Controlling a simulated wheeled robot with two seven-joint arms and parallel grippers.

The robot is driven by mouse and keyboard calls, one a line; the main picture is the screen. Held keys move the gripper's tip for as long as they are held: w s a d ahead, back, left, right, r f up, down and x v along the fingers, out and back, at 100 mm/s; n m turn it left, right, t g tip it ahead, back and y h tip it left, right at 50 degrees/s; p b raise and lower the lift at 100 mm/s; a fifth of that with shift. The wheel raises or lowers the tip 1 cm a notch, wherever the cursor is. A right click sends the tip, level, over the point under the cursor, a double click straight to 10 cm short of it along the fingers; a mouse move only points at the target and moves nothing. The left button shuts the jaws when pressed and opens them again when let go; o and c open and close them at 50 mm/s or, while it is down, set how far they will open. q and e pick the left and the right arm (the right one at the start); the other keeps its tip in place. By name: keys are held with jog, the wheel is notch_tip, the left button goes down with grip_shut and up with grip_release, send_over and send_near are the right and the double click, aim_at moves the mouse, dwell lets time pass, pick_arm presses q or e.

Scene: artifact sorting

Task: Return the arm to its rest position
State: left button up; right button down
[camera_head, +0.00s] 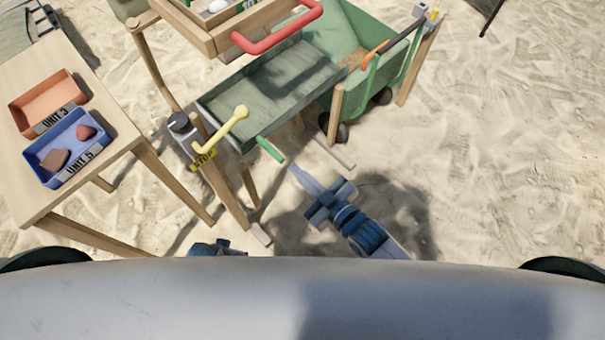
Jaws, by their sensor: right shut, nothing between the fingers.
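My right arm reaches up and left from the bottom centre over the sand. Its gripper (296,171) is shut and empty, with its fingertips just below the green handle (270,149) at the front of the green tray. It looks clear of the handle, though the height gap is hard to judge. Only a small blue part of my left arm (216,248) shows above my body's edge; the left fingers are hidden.
A wooden table (88,183) at left holds an orange tray (48,98) and a blue tray (47,175) with two fragments. A wooden stand with a green tray (222,104), yellow handle (234,125) and red handle (280,38) is ahead, beside a green cart (340,32). Right is open sand.

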jog(key=shift+s+d+r, duration=0.2)
jog(key=shift+s+d, duration=0.25)
jog(key=shift+s, duration=0.05)
pick_arm(q)
jog(key=shift+w, duration=0.1)
pick_arm(e)
jog(key=d+f+m+g+h+p, duration=0.2)
jog(key=d+f+m+h+p, duration=0.25)
jog(key=d+f, duration=0.75)
pick_arm(q)
jog(key=d+f+t, duration=0.1)
jog(key=f+p, duration=0.1)
jog(key=f, duration=0.1)
jog(key=w+d+f+t+p, duration=0.1)
jog(key=shift+d+f+t+h, duration=0.3)
jog(key=shift+h, duration=0.1)
pick_arm(e)
jog(key=s+d+f+m+g+h, duration=0.2)
jog(key=s+d+f, duration=0.2)
jog(key=s+f, duration=0.3)
jog(key=s+d+f+m+g+h, duration=0.2)
jog(key=s+d+f, duration=0.2)
jog(key=s+f, duration=0.3)
jog(key=shift+s+f+h, duration=0.2)
jog(key=shift+f+h, duration=0.15)
jog(key=shift+f, duration=0.55)
